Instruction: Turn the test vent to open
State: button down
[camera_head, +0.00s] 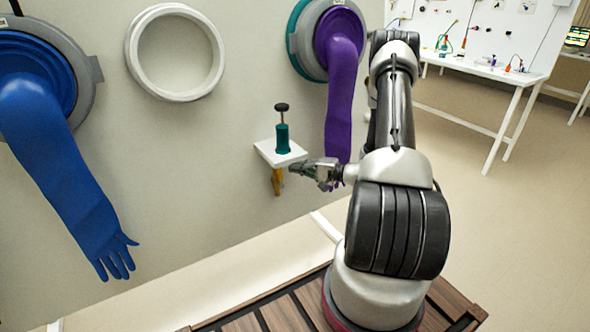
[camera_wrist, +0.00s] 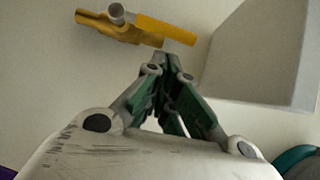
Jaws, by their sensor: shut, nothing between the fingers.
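A yellow lever on a small valve (camera_head: 277,181), which looks like the test vent, hangs below a small white shelf on the wall. In the wrist view the yellow lever (camera_wrist: 165,31) lies nearly level across the top, sloping slightly down to the right, with a grey round metal stub (camera_wrist: 117,13) at its left part. My gripper (camera_head: 293,168) points left at the wall, just right of the valve. In the wrist view my gripper (camera_wrist: 167,63) has its fingertips together, empty, just below the lever; I cannot tell whether they touch it.
The white shelf (camera_head: 267,153) carries a teal cylinder (camera_head: 282,139) with a black knob; its grey underside (camera_wrist: 262,60) fills the wrist view's right. A purple glove (camera_head: 341,100) hangs close to my gripper. A blue glove (camera_head: 65,150) and white ring (camera_head: 133,52) are left.

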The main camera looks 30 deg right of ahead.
jog(key=d+v, duration=0.1)
jog(key=v, duration=1)
jog(key=shift+w+d+f, duration=0.15)
jog(key=shift+w+d, duration=0.05)
